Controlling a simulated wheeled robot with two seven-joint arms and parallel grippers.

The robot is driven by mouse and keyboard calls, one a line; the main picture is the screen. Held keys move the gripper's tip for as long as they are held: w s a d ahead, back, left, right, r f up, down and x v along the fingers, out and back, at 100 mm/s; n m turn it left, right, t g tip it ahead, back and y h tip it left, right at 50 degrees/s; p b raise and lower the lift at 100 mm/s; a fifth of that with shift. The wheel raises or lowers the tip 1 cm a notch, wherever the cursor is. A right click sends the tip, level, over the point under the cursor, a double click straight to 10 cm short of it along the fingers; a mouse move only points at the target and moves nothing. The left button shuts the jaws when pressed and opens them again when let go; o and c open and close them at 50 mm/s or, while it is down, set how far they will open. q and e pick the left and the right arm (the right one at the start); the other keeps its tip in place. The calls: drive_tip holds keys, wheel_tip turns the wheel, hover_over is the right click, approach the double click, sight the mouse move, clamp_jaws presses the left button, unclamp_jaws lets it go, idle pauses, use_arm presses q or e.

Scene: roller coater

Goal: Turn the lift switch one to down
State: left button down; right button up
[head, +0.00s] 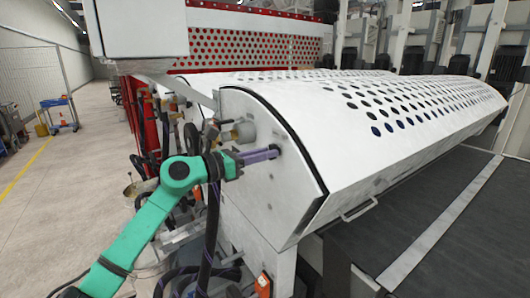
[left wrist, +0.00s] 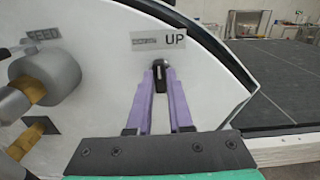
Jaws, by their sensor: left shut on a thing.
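The switch lever looks about upright in the left wrist view. My right gripper is not in view.
The white end panel (head: 264,205) carries a grey cylinder and brass fittings (left wrist: 45,72) left of the switch. A perforated white cover (head: 385,110) and a dark conveyor bed (head: 455,235) lie to the right. Hoses hang below my left arm.

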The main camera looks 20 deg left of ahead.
use_arm(q)
drive_tip(key=n+p, duration=0.2)
drive_tip(key=n, duration=0.3)
drive_tip(key=shift+n, duration=0.3)
idle(0.4)
drive_tip(key=c, duration=0.8)
unclamp_jaws()
drive_tip(key=shift+a, duration=0.1)
drive_tip(key=b+v, duration=1)
drive_tip(key=v, duration=0.4)
drive_tip(key=shift+s+a, duration=0.15)
drive_tip(key=shift+s, duration=0.15)
